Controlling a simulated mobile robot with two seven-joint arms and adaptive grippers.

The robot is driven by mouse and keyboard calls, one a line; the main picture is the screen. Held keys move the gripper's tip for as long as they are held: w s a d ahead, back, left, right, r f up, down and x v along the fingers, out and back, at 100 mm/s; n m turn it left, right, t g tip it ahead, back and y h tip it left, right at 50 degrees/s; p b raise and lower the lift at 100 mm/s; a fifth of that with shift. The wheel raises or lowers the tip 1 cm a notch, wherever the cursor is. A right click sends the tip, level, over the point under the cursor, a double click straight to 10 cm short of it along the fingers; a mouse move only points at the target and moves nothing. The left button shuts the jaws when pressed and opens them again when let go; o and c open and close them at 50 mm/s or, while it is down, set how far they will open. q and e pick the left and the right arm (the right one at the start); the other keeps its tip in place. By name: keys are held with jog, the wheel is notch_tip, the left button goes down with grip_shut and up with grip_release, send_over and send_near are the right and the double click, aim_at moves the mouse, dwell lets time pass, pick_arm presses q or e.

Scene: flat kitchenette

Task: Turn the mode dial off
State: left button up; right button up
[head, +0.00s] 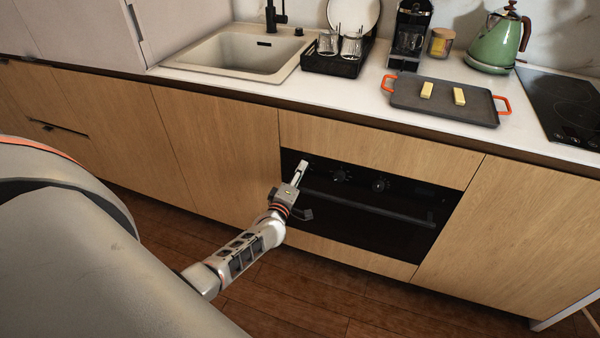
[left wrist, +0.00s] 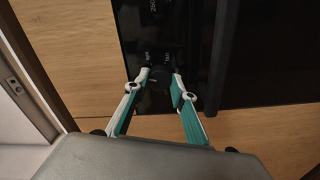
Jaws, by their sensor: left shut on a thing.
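The black built-in oven (head: 370,215) sits under the counter, with dials along its upper panel. My left gripper (head: 301,168) is at the panel's left end in the head view. In the left wrist view its fingers (left wrist: 160,76) are shut on a dark round dial (left wrist: 159,79), one finger on each side. Small white markings surround this dial, too blurred to read surely. The gripper hides this dial in the head view. Two other dials show to its right, a middle dial (head: 341,175) and a right dial (head: 380,184). My right gripper is not in view.
The oven's handle bar (head: 368,208) runs below the dials, close to my left gripper. Wooden cabinet fronts (head: 215,150) flank the oven. The counter above holds a sink (head: 240,52), a dish rack (head: 335,64), a tray (head: 440,101), a green kettle (head: 497,42) and a hob (head: 565,105).

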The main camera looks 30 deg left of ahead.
pick_arm(q)
jog(key=shift+n, duration=1.6)
jog(key=o, duration=1.1)
jog(key=shift+s+d+f, duration=0.1)
jog(key=shift+s+d, duration=0.05)
jog(key=shift+s, duration=0.4)
jog(key=v, duration=1.1)
